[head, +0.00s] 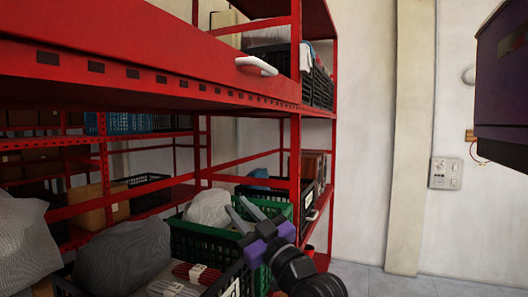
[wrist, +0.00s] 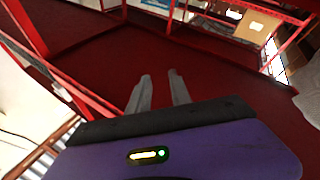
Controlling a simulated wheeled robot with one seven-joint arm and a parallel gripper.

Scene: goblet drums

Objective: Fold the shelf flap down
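The shelf flap (head: 140,35) is a broad red panel across the upper left of the head view. It stands out from the red rack roughly level, above the lower shelves. A white handle (head: 257,66) sits near its right end. My gripper (head: 236,203) is well below the handle and slightly left of it, in front of the rack beside the crates. Its two grey fingers are apart with nothing between them. In the wrist view the fingers (wrist: 158,76) point toward a broad dark red surface; I cannot tell whether this is the flap. The handle is not recognisable there.
A green crate (head: 205,246) and a black crate with grey sacks (head: 125,255) sit low, close to my gripper. A red upright (head: 295,160) stands just behind it. A dark purple box (head: 503,85) juts in at upper right. Floor (head: 410,284) is clear at lower right.

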